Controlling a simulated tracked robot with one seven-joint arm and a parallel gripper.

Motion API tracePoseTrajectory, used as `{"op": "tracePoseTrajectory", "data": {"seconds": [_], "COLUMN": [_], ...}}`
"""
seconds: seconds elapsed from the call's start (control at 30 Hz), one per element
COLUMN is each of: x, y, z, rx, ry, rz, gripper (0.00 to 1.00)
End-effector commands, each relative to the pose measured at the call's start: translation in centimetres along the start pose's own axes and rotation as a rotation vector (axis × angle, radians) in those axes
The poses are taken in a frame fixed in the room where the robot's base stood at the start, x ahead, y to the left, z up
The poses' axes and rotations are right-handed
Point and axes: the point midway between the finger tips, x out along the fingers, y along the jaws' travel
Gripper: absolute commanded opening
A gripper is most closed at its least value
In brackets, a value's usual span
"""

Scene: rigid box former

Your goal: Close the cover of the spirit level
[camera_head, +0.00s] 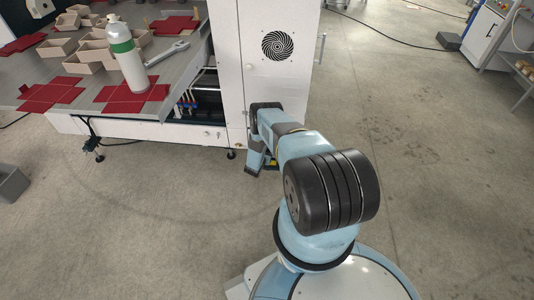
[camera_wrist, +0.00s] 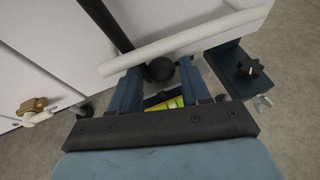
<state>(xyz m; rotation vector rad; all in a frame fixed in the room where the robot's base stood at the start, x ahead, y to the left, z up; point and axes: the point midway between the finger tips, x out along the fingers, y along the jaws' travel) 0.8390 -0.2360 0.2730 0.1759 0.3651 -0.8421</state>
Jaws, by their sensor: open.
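My gripper (camera_wrist: 163,85) is open in the wrist view, with its two blue fingers on either side of a round black knob-like part. A small yellow-green piece (camera_wrist: 166,103), which may be the spirit level, shows between the fingers near the palm, partly hidden. I cannot make out its cover or tell whether it is open. In the head view my gripper (camera_head: 256,160) points down beside the lower corner of the white cabinet, and a small yellow patch (camera_head: 271,162) shows just right of it, mostly hidden by my arm.
The white cabinet (camera_head: 265,75) with a round fan stands in front. A white bar (camera_wrist: 185,40) crosses beyond my fingers, and a blue bracket with a black star knob (camera_wrist: 250,69) is at right. A table (camera_head: 190,75) holds a bottle (camera_head: 125,55) and a wrench.

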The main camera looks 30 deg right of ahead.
Motion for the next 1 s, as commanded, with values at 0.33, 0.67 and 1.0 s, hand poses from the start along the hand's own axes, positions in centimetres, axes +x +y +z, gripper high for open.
{"op": "tracePoseTrajectory", "data": {"seconds": [0.33, 0.67, 1.0], "x": [0.05, 0.04, 0.02], "y": [0.01, 0.04, 0.07], "z": [0.00, 0.01, 0.01], "rx": [0.000, 0.000, 0.000], "ry": [0.000, 0.000, 0.000], "rz": [0.000, 0.000, 0.001], "gripper": [0.38, 0.06, 0.00]}}
